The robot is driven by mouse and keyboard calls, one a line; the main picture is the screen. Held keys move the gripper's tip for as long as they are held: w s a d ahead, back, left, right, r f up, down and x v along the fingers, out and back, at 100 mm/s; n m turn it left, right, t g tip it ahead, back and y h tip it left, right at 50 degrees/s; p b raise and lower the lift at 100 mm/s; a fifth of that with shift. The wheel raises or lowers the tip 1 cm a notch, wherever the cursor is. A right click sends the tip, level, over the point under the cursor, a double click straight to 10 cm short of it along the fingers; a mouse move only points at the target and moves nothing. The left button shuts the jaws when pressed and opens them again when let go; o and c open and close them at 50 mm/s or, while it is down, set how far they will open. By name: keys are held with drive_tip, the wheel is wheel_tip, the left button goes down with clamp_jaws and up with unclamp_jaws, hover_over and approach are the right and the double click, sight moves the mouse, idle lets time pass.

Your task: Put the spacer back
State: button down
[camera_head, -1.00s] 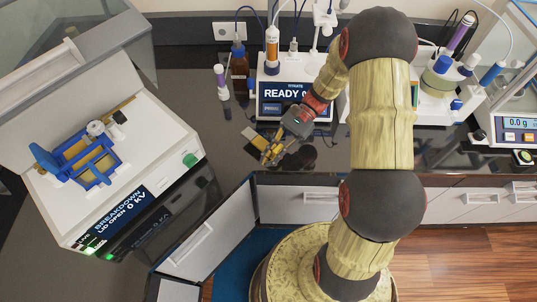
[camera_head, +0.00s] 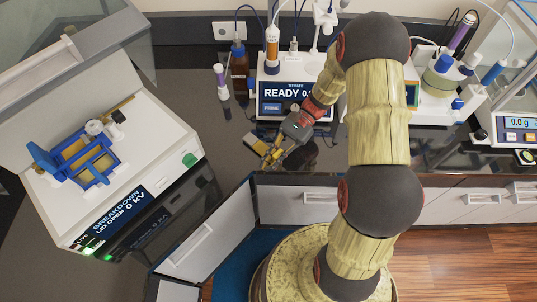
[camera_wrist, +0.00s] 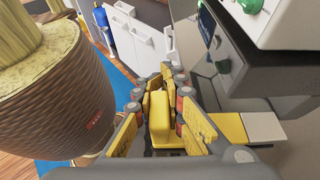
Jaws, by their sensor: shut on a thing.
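My gripper (camera_head: 275,155) is low over the dark counter, in front of the titrator. It is shut on a yellow piece, apparently the spacer, which shows between the fingers in the wrist view (camera_wrist: 159,118). Much of the piece is hidden by the fingers. Beside the gripper is a flat yellow and pale slab (camera_head: 258,147), which also shows at the right in the wrist view (camera_wrist: 265,126). I cannot tell whether the slab touches the gripper. The blue test cell (camera_head: 92,178) with yellowish oil sits on the breakdown tester at the left.
The breakdown tester (camera_head: 160,165) has its lid raised and reads 0 kV. Dark counter (camera_head: 200,125) is clear between the tester and the slab.

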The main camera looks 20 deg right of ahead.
drive_tip(key=shift+f, duration=0.3)
drive_tip(key=c, duration=1.8)
unclamp_jaws()
drive_tip(key=o, duration=0.3)
drive_tip(key=shift+o, duration=0.2)
drive_tip(key=v, duration=1.2)
drive_tip(key=s+a+r+n+t+h, duration=0.3)
drive_tip(key=s+r+n+t+h, duration=0.2)
drive_tip(key=r, duration=0.5)
drive_tip(key=s+a+r+n+t+h, duration=0.4)
drive_tip(key=s+r+n+t+h, duration=0.2)
drive_tip(key=s+r, duration=0.3)
drive_tip(key=shift+s+a+r+n+h, duration=0.2)
drive_tip(key=shift+r+n+h, duration=0.25)
drive_tip(key=shift+n, duration=0.35)
